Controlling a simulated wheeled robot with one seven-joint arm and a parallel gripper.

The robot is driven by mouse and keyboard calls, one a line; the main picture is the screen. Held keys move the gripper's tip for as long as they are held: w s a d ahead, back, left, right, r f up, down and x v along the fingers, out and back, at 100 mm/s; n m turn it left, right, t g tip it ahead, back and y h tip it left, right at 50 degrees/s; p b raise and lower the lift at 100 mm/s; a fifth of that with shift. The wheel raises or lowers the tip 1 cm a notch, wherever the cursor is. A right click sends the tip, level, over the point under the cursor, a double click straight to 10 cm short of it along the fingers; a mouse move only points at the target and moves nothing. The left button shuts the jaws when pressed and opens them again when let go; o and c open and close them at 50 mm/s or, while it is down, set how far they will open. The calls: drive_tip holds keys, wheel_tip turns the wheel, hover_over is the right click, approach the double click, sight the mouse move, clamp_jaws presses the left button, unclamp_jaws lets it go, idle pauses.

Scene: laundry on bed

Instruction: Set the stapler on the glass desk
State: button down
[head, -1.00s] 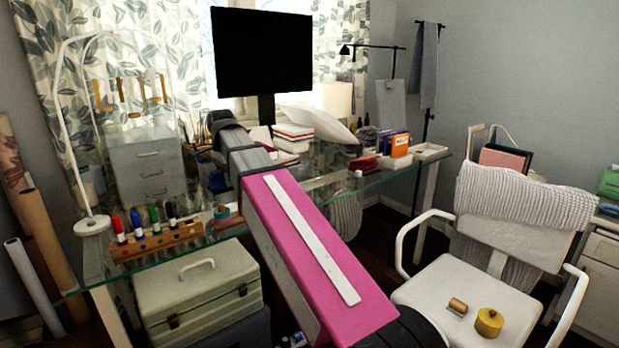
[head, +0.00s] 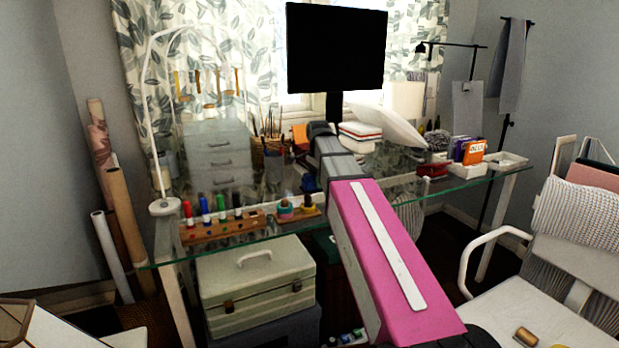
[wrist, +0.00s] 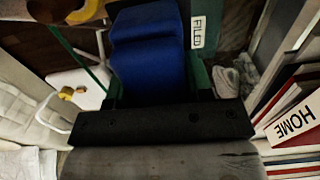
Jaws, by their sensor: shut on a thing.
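A blue object with a rounded, stepped body, which I take to be the stapler (wrist: 150,50), fills the middle of the wrist view. My gripper (wrist: 157,82) is shut on it, with a finger at either side. In the head view a small dark blue shape, apparently the stapler (head: 309,183), shows below the end of my arm. It appears over the glass desk (head: 240,236). I cannot tell whether it touches the glass. My arm hides most of the gripper and part of the desk.
A marker rack (head: 222,227) and tape rolls (head: 286,210) line the front edge. A white tray (head: 505,161) is at right. Clear glass shows right of my arm. A chair (head: 540,318) stands in front.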

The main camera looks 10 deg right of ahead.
sight(320, 200)
drive_tip(key=shift+w+d+f, duration=0.25)
drive_tip(key=shift+d+f, duration=0.15)
drive_tip(key=shift+f, duration=1.9)
drive_tip(key=shift+f, duration=0.1)
drive_tip(key=c, duration=0.5)
unclamp_jaws()
wheel_tip(320, 200, up, 12)
drive_tip(key=shift+r, duration=0.1)
